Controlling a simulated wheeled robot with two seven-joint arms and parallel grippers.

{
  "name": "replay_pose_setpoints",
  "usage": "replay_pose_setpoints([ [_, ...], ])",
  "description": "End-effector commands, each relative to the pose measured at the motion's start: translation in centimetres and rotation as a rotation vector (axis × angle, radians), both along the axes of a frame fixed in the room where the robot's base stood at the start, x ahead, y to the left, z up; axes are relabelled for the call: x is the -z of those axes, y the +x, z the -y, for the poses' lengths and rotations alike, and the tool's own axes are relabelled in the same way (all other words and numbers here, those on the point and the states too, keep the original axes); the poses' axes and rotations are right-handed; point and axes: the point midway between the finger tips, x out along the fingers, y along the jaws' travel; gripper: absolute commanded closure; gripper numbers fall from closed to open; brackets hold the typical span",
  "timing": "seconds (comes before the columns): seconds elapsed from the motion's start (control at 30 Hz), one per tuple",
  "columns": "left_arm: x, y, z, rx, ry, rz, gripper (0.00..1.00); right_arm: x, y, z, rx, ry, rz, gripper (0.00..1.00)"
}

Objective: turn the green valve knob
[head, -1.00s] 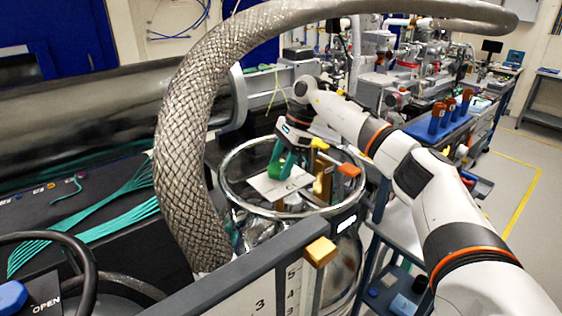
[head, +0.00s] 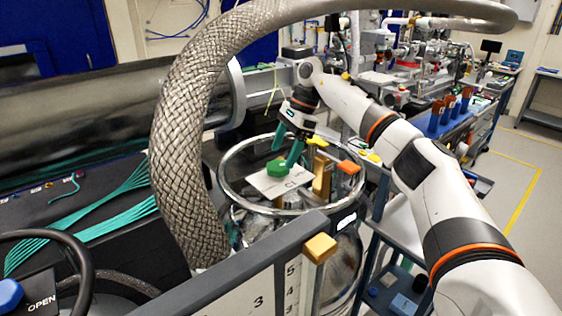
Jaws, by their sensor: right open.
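The green valve knob (head: 277,169) sits on a white plate (head: 268,185) marked with small lettering, over the top of a round metal vessel. My right gripper (head: 286,151) has green fingers and points down just above the knob. Its fingers are apart, with nothing seen between them. One fingertip overlaps the knob's right side in the picture; I cannot tell if it touches. My left gripper is not in view.
A shiny vessel rim (head: 232,200) rings the plate. A thick braided hose (head: 182,140) arches on the left. A grey-framed scale board (head: 245,275) stands in front.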

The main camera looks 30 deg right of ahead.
Motion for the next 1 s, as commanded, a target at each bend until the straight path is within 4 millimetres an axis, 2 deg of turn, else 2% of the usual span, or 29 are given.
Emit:
replay_pose_setpoints([
  [0.03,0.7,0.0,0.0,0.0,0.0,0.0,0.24,-0.9,0.0,0.4,0.002,0.002,0.006,0.24],
  [0.2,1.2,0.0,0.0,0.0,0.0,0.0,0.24,-4.5,-0.3,1.8,0.002,0.002,0.006,0.24],
  [0.4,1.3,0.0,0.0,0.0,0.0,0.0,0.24,-7.3,-0.5,2.9,0.002,0.001,0.003,0.24],
  [0.6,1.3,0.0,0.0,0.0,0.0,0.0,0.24,-8.1,-0.7,3.3,0.002,0.0,0.001,0.24],
  [1.0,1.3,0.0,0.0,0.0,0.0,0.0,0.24,-8.1,-0.7,3.3,0.0,0.0,0.001,0.24],
])
